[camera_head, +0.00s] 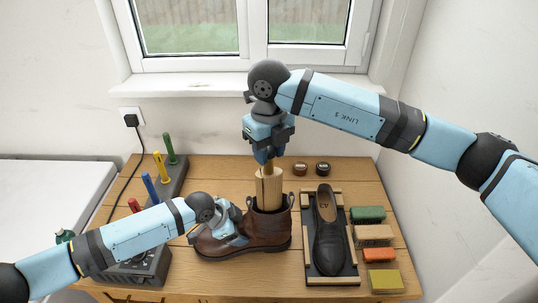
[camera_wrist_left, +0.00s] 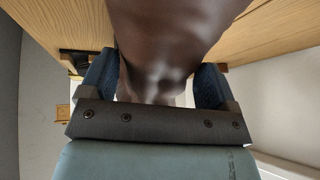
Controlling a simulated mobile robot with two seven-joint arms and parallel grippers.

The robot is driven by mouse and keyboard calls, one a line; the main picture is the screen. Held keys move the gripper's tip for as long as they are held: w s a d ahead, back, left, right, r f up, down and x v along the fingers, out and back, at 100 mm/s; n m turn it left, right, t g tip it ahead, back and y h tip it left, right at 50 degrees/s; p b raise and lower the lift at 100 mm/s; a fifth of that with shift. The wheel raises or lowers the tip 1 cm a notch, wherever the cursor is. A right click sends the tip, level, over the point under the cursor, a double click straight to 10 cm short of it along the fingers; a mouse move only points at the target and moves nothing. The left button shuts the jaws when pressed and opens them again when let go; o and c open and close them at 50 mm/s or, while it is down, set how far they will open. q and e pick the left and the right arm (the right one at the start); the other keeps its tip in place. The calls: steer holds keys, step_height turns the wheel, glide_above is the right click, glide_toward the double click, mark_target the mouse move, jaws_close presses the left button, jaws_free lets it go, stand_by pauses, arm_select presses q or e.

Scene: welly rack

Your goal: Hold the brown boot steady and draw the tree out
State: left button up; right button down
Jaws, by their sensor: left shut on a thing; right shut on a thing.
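The brown boot (camera_head: 270,229) stands upright on the wooden table, toe to the left; its brown leather also fills the top of the left wrist view (camera_wrist_left: 165,40). My left gripper (camera_head: 232,240) is shut on the boot's front part, with a finger on each side in the left wrist view. The pale wooden boot tree (camera_head: 268,190) stands upright in the boot's shaft, its upper part showing above the opening and its lower part hidden inside. My right gripper (camera_head: 268,160) is above the boot, shut on the top of the tree.
A black shoe (camera_head: 327,235) lies on a framed mat (camera_head: 346,268) right of the boot. Several brushes and blocks (camera_head: 374,235) line the right side. Two small tins (camera_head: 300,169) stand behind. A rack with coloured posts (camera_head: 151,187) is at the left, near a dark device (camera_head: 150,268).

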steer(key=shift+r, duration=2.15)
arm_select(q)
steer(key=o, duration=1.1)
